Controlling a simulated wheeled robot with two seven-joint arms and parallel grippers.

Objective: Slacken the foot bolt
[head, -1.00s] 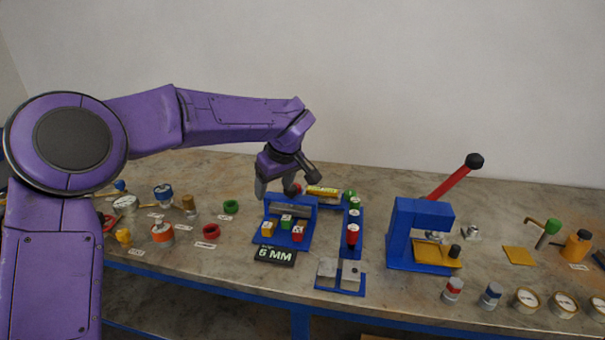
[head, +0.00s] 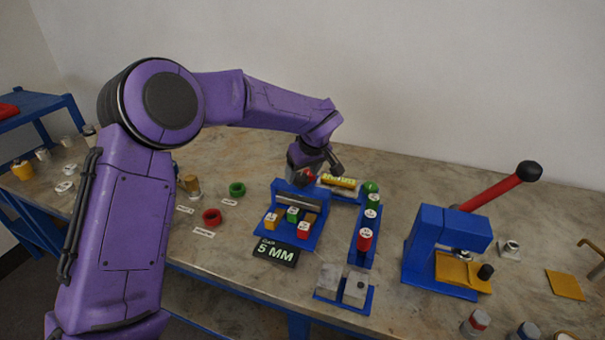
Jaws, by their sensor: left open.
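My left gripper (head: 305,178) points down behind the blue fixture (head: 290,238), at its back edge. The gripper is open, and a small red part (head: 310,175) shows at its fingers; I cannot tell whether they touch it. The fixture carries a grey bar and cubes in front: a yellow cube (head: 271,221), a green cube (head: 292,214) and a red cube (head: 304,230), with small white labels too small to read. Which part is the foot bolt I cannot tell. A black sign (head: 275,252) in front reads "GAP 5 MM". My right gripper is out of view.
A blue rail (head: 364,256) to the right holds red and green capped pieces. Beyond stands a blue press (head: 445,242) with a red lever (head: 492,192). Grey blocks (head: 342,286) sit in front. Green (head: 237,189) and red (head: 212,216) rings lie left. A yellow piece (head: 339,182) lies behind.

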